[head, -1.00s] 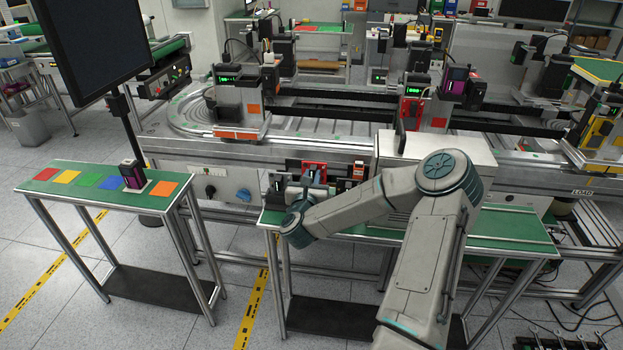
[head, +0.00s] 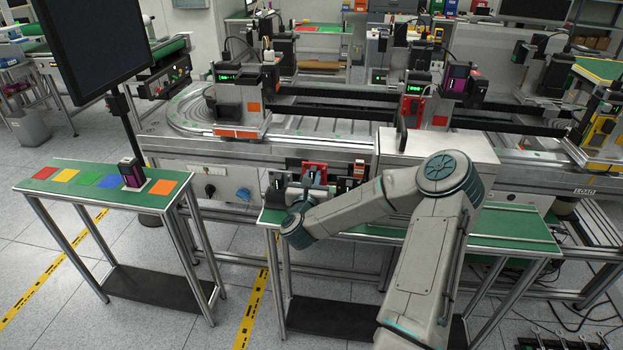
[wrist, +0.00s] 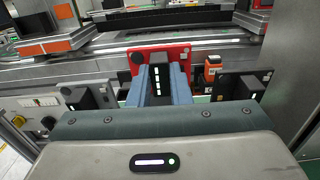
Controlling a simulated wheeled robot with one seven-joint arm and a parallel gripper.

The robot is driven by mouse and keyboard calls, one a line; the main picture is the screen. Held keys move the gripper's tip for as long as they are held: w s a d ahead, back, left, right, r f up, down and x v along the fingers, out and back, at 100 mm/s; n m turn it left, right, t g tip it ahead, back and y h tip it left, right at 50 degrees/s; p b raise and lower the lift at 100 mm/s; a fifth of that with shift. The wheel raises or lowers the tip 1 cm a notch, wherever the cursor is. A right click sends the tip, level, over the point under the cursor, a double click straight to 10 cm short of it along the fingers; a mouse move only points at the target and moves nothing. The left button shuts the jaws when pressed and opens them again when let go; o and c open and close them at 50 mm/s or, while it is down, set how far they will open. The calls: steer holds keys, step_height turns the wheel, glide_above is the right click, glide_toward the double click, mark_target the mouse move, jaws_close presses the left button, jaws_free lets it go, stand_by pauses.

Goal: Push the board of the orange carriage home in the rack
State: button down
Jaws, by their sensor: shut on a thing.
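My gripper (wrist: 157,88) is shut on a black module (wrist: 158,72) with a column of white lights, its two blue-grey fingers on either side. A red plate (wrist: 181,54) stands upright just behind the module. In the head view my gripper (head: 308,182) is at the left end of the green bench, and the red plate (head: 314,169) shows beyond it. Similar black units stand left (wrist: 85,94) and right (wrist: 244,85) of it. A carriage with an orange front strip (head: 236,132) stands on the line at left. How deep the held module sits is hidden by my fingers.
A small orange-topped part (wrist: 212,64) stands close right of the fingers. A grey cabinet (head: 434,149) rises right of the units. A side table (head: 100,187) with coloured squares and a purple-and-black device (head: 131,174) stands at left. Floor between the tables is open.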

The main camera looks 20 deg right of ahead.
steer(key=shift+f+b, duration=1.55)
steer(key=shift+f, duration=0.1)
steer(key=c, duration=1.3)
jaws_free()
steer(key=shift+o, duration=0.2)
steer(key=b+v, duration=0.2)
steer(key=v, duration=1.1)
steer(key=shift+s+a, duration=0.25)
steer(key=shift+s, duration=0.1)
